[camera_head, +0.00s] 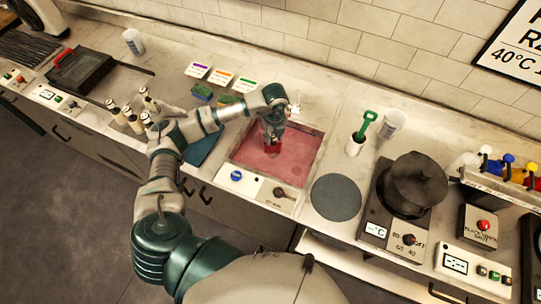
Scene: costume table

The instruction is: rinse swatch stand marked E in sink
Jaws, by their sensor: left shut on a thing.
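My left arm reaches out over the sink (300,158), a square basin whose inside looks red or pink. My left gripper (273,142) points down into the basin and is shut on a small dark red thing (273,150). This may be the swatch stand, but no letter E can be read on it. The gripper hides much of it, and I cannot tell whether it touches the basin floor. My right gripper is not in view.
A panel with a blue button (236,176) and a dark knob (279,192) lies at the sink's front. A round grey mat (336,197) and a dark pot (414,182) stand right. Several pale bottles (148,100) stand left, near coloured cards (221,77). A green-handled tool (365,124) stands behind.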

